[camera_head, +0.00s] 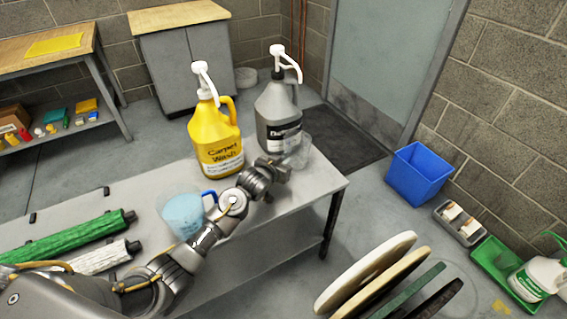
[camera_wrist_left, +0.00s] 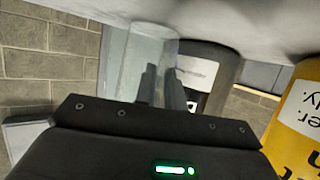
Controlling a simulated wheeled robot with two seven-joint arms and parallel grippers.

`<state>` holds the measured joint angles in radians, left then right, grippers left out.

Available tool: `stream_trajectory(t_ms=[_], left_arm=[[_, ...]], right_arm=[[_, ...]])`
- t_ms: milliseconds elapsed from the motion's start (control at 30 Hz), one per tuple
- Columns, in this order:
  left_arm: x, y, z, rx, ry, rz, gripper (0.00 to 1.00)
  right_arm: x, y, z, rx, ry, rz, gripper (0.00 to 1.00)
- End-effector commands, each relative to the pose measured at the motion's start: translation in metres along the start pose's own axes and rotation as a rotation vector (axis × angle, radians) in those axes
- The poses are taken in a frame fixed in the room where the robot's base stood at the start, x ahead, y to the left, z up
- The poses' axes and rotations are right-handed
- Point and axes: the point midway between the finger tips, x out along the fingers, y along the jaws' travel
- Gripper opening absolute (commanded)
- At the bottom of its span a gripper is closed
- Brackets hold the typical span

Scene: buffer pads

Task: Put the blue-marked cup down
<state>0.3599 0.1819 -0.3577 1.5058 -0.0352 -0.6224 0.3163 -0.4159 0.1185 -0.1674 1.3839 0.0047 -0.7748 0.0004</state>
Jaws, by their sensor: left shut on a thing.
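A small clear cup (camera_head: 299,153) is at the end of my left arm, near the right end of the grey table (camera_head: 322,184), in front of the grey pump jug (camera_head: 279,118). My left gripper (camera_head: 281,163) is shut on it. In the left wrist view the clear cup (camera_wrist_left: 149,58) shows beside the dark fingers (camera_wrist_left: 160,86), with the grey jug behind. No blue mark can be made out on it. Whether its base touches the table is unclear. My right gripper is not in view.
A yellow Carpet Wash jug (camera_head: 218,142) stands left of the grey jug. A clear pitcher with blue liquid (camera_head: 181,215) stands behind my forearm. Green (camera_head: 67,240) and white (camera_head: 98,258) rollers lie at left. Round pads (camera_head: 365,272) stand right of the table.

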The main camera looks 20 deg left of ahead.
Motion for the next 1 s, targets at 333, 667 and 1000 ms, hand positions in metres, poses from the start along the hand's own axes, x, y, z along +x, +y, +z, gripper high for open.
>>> stream_trajectory(t_ms=[333, 667, 1000], left_arm=[[0.001, 0.0, 0.003, 0.0, 0.001, 0.0, 0.0], [0.001, 0.0, 0.003, 0.0, 0.001, 0.0, 0.33], [-0.017, 0.0, 0.001, 0.0, 0.0, 0.0, 0.33]], right_arm=[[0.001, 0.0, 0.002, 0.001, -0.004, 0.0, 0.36], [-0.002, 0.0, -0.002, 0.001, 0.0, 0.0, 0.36], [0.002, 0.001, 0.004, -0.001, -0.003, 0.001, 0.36]])
